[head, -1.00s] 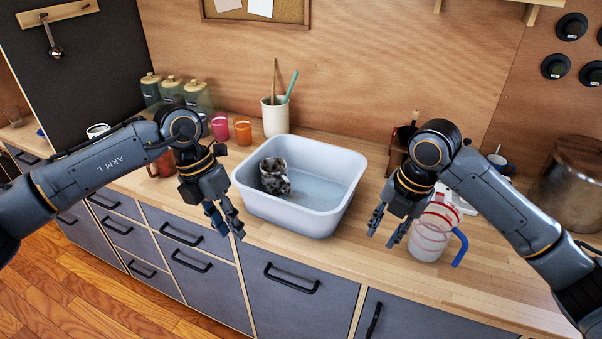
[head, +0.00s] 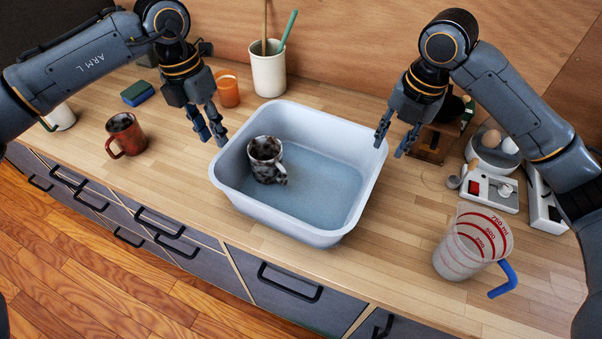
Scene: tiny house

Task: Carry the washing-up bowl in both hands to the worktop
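The washing-up bowl (head: 285,228) is a pale blue-white rectangular tub standing on the wooden worktop (head: 180,190). A dark mottled mug (head: 266,160) stands inside it, towards the left. My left gripper (head: 211,136) is open just beyond the bowl's left rim, fingers pointing down, with nothing between them. My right gripper (head: 391,148) is open near the bowl's right rim, fingers pointing down and empty. I cannot tell whether the fingertips touch the rim on either side.
A measuring jug (head: 470,245) with a blue handle stands right of the bowl. A kitchen scale (head: 492,185) is behind it. A red-brown mug (head: 125,134), a sponge (head: 137,93), an orange cup (head: 227,88) and a utensil pot (head: 268,72) stand left and behind. Worktop in front-left is clear.

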